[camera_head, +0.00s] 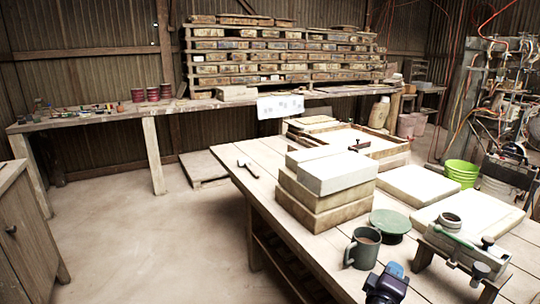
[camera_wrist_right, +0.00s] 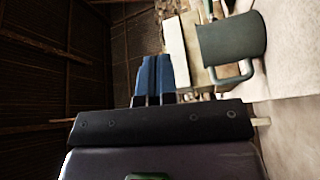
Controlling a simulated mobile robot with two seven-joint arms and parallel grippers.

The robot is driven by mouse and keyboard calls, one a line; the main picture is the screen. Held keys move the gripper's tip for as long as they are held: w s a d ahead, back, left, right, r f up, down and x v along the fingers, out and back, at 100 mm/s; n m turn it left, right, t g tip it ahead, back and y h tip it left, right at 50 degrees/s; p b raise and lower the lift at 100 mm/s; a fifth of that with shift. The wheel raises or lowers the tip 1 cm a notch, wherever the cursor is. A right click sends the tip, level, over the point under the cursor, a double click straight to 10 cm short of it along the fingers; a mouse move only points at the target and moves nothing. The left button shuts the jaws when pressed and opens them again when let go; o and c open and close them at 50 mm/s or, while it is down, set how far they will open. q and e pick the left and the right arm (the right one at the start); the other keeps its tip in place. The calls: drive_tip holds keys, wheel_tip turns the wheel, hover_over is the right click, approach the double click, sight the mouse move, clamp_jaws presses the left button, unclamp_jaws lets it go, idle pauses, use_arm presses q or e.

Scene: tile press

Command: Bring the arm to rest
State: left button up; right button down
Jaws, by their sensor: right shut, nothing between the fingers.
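My right gripper (camera_head: 391,275) shows at the bottom of the head view, at the front edge of the wooden table. Its blue fingers (camera_wrist_right: 154,68) are closed together in the right wrist view, with nothing between them. A dark green mug (camera_head: 362,248) with a brown inside stands on the table just beyond and left of the gripper, apart from it. The mug also shows in the wrist view (camera_wrist_right: 231,38), to the right of the fingers. Most of my right arm is out of the head view. My left gripper is not in view.
Stacked pale blocks (camera_head: 335,173), a green round dish (camera_head: 390,222) and a pale slab (camera_head: 418,185) lie on the table. A small press-like stand (camera_head: 465,247) is right of the gripper. A green bucket (camera_head: 462,172) stands behind. The floor at left is clear.

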drive_tip(key=s+a+f+m+y+p, duration=0.35)
drive_tip(key=s+a+f+y, duration=0.2)
drive_tip(key=s+y, duration=0.45)
use_arm(q)
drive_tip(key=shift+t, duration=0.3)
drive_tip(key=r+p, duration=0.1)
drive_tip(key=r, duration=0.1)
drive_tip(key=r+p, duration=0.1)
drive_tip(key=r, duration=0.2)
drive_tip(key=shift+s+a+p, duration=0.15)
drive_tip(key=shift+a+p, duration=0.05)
drive_tip(key=shift+p, duration=0.2)
use_arm(e)
drive_tip(key=s+f+m+g, duration=0.1)
drive_tip(key=s+f, duration=0.1)
drive_tip(key=s, duration=0.6)
drive_tip(key=s+d+f+m+g+y, duration=0.1)
drive_tip(key=s+f, duration=0.2)
drive_tip(key=s, duration=0.5)
drive_tip(key=s+d+f+m+g, duration=0.1)
drive_tip(key=s+f+g, duration=0.1)
drive_tip(key=s, duration=0.6)
drive_tip(key=shift+d+f, duration=0.25)
drive_tip(key=shift+f, duration=0.25)
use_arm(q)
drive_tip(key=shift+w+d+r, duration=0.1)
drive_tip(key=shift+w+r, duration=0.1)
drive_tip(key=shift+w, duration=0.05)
use_arm(e)
drive_tip(key=shift+m, duration=0.25)
